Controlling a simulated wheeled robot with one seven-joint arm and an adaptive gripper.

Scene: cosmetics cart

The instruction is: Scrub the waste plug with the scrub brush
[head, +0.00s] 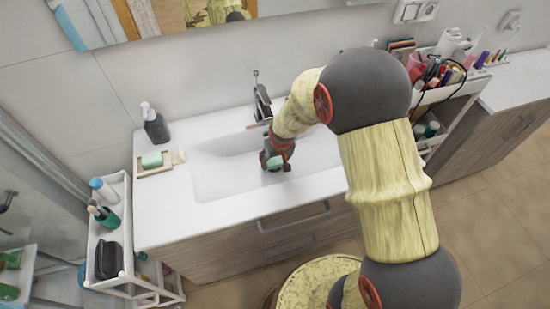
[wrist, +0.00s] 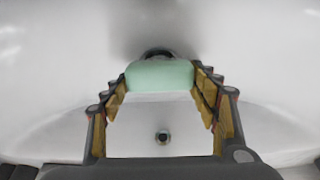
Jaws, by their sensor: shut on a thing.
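My gripper (head: 277,158) points down into the white basin and is shut on a pale green block, which I take as the scrub brush (head: 275,162). In the wrist view the brush (wrist: 160,75) sits between the two fingers of my gripper (wrist: 160,80). A dark, shiny round piece, which looks like the waste plug (wrist: 158,52), shows just past the brush's upper edge; the brush hides part of it. I cannot tell if they touch. In the head view the plug is hidden by my gripper.
The basin (head: 215,175) has a tap (head: 262,100) behind my gripper. A small round hole (wrist: 163,136) shows in the wrist view. A soap dish (head: 153,171) and a dark dispenser (head: 155,125) stand on the left counter. Loaded carts stand at both sides.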

